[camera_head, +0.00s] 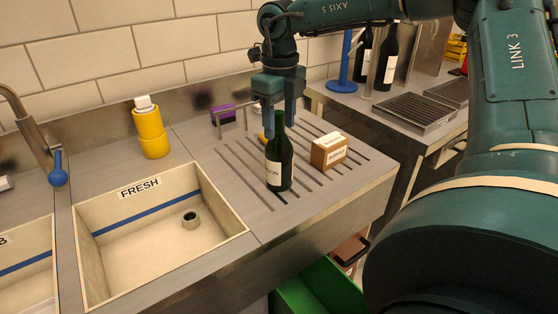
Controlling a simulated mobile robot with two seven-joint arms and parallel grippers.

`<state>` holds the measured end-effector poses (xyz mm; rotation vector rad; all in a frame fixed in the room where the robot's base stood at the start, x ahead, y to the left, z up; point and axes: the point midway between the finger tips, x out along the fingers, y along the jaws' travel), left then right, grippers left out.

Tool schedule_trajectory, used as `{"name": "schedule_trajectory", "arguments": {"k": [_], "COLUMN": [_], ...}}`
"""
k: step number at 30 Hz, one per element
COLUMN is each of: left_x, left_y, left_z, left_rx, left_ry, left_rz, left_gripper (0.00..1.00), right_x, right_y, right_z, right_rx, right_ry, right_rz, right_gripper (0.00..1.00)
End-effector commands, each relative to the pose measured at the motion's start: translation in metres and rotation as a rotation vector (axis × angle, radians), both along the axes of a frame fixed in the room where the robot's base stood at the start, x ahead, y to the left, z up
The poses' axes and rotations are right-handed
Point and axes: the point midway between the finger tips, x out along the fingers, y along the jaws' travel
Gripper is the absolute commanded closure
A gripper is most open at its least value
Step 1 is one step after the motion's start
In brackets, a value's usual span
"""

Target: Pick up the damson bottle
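The damson bottle (279,168) is dark green with a pale label, only partly readable. It stands upright on the grooved drainboard (243,178) right of the sink. My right gripper (279,128) points down from above at the bottle's neck. Its two fingers are apart, one on each side of the neck in the picture. I cannot tell whether either finger touches the glass. My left gripper is not in view.
A small brown box (328,151) stands close right of the bottle. A yellow object behind it is partly hidden. A purple sponge-like item (222,113) lies farther back. The sink marked FRESH (140,187) is left; dark bottles (387,58) stand on the far counter.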

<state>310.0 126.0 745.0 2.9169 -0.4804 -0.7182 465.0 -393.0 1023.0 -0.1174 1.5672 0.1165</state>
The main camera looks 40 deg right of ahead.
Motion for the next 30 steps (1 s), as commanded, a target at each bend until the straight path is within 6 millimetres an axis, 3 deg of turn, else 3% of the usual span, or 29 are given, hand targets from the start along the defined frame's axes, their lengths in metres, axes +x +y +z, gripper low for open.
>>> {"name": "schedule_trajectory", "arguments": {"k": [18, 30], "left_x": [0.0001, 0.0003], "left_y": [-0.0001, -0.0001], "left_z": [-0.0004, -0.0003], "left_rx": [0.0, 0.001], "left_ry": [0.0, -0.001], "left_rz": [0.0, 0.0], "left_gripper": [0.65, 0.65], "right_x": [0.0001, -0.0001], "right_y": [-0.0002, -0.0002], "right_z": [0.0005, 0.0001], "right_rx": [0.0, 0.0], "right_ry": [0.0, 0.001], "right_rz": [0.0, 0.0], "right_gripper": [1.0, 1.0]}}
